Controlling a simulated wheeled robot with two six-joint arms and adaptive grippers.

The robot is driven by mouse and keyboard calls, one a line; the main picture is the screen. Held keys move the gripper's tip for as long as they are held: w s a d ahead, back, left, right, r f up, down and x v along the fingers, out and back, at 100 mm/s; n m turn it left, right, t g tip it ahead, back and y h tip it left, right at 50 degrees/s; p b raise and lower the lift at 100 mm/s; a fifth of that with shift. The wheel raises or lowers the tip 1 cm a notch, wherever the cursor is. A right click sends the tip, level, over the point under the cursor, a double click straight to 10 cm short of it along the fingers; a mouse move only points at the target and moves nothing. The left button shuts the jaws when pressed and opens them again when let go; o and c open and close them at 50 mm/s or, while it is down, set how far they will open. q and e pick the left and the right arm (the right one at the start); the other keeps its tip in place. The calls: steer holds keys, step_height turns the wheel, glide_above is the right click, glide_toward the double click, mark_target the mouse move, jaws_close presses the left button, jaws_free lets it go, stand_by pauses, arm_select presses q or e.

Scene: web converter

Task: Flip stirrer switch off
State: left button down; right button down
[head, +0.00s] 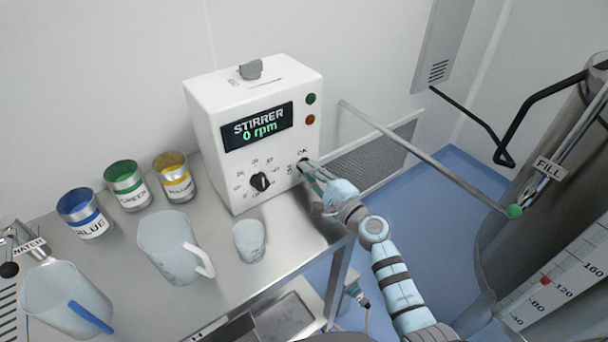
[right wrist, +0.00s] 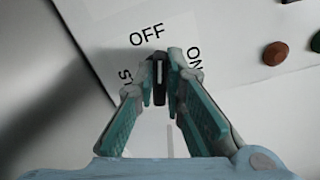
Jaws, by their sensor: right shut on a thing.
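The stirrer box (head: 215,130) is a white unit on the steel bench. Its display (head: 258,127) reads "STIRRER 0 rpm". The stirrer switch (right wrist: 159,74) is a small black knob with a pale line, set among the OFF, ON and a partly hidden third label. In the right wrist view its line points up toward OFF. My right gripper (head: 308,170) reaches the lower right of the box's front; it also shows in the right wrist view (right wrist: 160,84), its fingers shut on either side of the switch. My left gripper is not in view.
A speed dial (head: 260,182) sits left of the switch. A jug (head: 168,245), a small beaker (head: 248,242) and blue, green and yellow cans (head: 127,188) stand on the bench (head: 215,285). A tank (head: 560,220) with a sloping pipe stands at right.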

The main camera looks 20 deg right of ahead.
steer(key=shift+w+r+n+b, duration=0.15)
steer(key=shift+n+b, duration=0.4)
steer(key=shift+n, duration=0.4)
steer(key=shift+s+r+n+b, duration=0.15)
steer(key=shift+n+b, duration=0.4)
steer(key=shift+n, duration=0.4)
steer(key=shift+w, duration=0.1)
steer(key=c, duration=1.7)
jaws_free()
steer(key=shift+d, duration=0.1)
steer(key=shift+o, duration=0.2)
steer(key=shift+f, duration=0.15)
steer(key=shift+f, duration=0.1)
steer(key=shift+s+d, duration=0.1)
steer(key=shift+s, duration=0.35)
steer(key=v, duration=1.1)
steer(key=shift+s+r, duration=0.25)
